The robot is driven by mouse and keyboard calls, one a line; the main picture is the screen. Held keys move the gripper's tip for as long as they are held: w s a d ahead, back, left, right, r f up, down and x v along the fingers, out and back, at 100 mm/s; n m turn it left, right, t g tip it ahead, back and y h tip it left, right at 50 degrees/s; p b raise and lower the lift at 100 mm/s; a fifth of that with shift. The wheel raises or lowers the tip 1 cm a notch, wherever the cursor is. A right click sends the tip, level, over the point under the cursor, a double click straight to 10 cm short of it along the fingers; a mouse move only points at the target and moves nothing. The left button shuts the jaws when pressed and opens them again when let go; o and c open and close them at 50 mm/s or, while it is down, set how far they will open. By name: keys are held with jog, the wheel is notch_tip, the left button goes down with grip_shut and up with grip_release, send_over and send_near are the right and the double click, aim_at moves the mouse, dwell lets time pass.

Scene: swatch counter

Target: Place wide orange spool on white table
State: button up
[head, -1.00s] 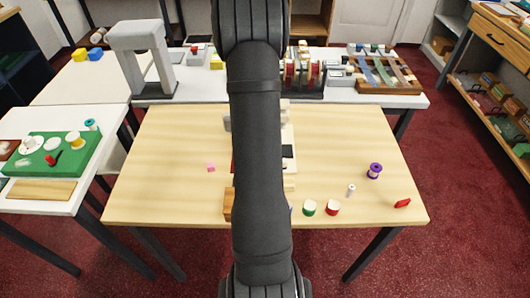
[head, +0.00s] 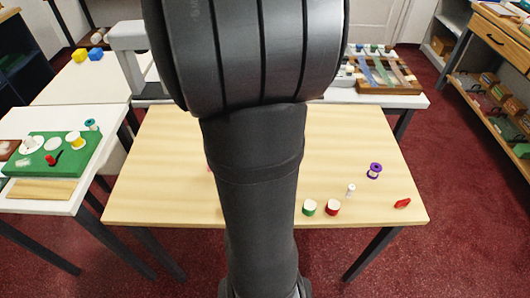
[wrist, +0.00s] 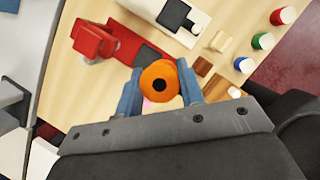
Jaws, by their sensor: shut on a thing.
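My gripper (wrist: 159,92) is shut on the wide orange spool (wrist: 168,70), which sits between its two blue fingers in the wrist view with its dark centre hole showing. In that view the spool is over the wooden table. The gripper and spool are hidden behind my arm in the head view. A white table (head: 112,118) stands at the left in the head view, separate from the wooden table. A green board (head: 83,160) on it carries several small items. Another white table (head: 60,92) stands behind at the left.
The wooden table (head: 150,160) bears a green spool (head: 309,208), red spool (head: 333,208), purple spool (head: 374,171) and red item (head: 402,203). A red device (wrist: 92,42) and wooden blocks (wrist: 215,87) show in the wrist view. A grey arch (head: 128,40) stands at the back.

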notch_tip(320, 180, down, 9)
jog(key=w+a+f, duration=0.1)
jog(key=a+f, duration=0.1)
jog(key=a, duration=0.1)
jog(key=w+a+f, duration=0.1)
jog(key=a+f, duration=0.1)
jog(key=a, duration=0.2)
jog(key=w+a+f, duration=0.1)
jog(key=a+f, duration=0.2)
jog(key=a, duration=0.1)
jog(key=shift+a, duration=0.1)
jog(key=shift+f, duration=2)
jog(key=shift+f, duration=0.1)
jog(key=o, duration=0.7)
jog(key=shift+o, duration=0.2)
jog(key=v, duration=1.1)
jog(key=shift+r, duration=0.2)
jog(key=o, duration=0.4)
jog(key=shift+a+r, duration=0.2)
jog(key=shift+r, duration=0.25)
